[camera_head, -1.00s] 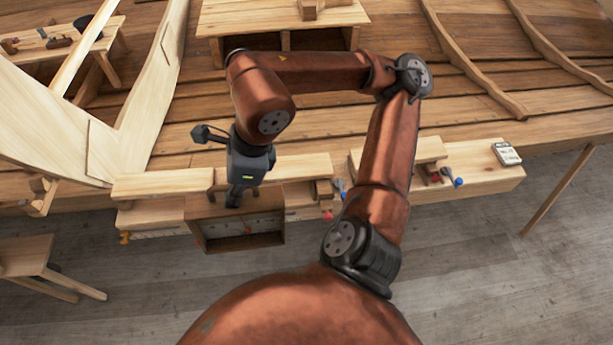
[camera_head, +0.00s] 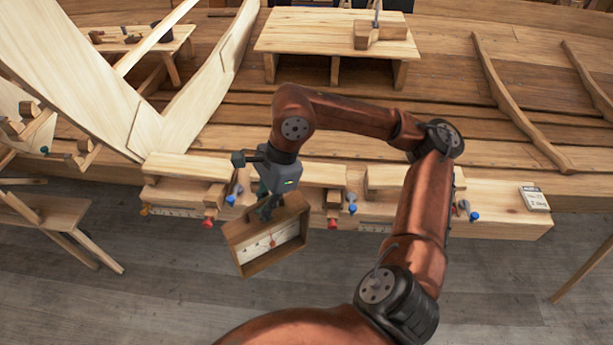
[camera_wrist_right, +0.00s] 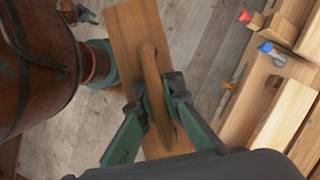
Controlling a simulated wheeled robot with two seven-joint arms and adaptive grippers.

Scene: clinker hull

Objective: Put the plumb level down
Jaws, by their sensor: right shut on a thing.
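The plumb level is a wooden box frame with a pale face and a thin reddish pointer (camera_head: 283,238). It hangs tilted in front of the bench's near edge, with floor showing around its lower part. My right gripper (camera_head: 266,207) is shut on the level's top. In the right wrist view, the green fingers (camera_wrist_right: 156,98) close around the raised wooden handle (camera_wrist_right: 152,70) on the level's flat top board (camera_wrist_right: 126,30). My left gripper is not in view.
The long bench (camera_head: 500,218) runs along the hull, bearing planks and clamps with red and blue knobs. A small white labelled box (camera_head: 534,199) lies near its right end, beside bare wood. A low table (camera_head: 335,38) stands behind. A wooden stool (camera_head: 45,225) stands at left.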

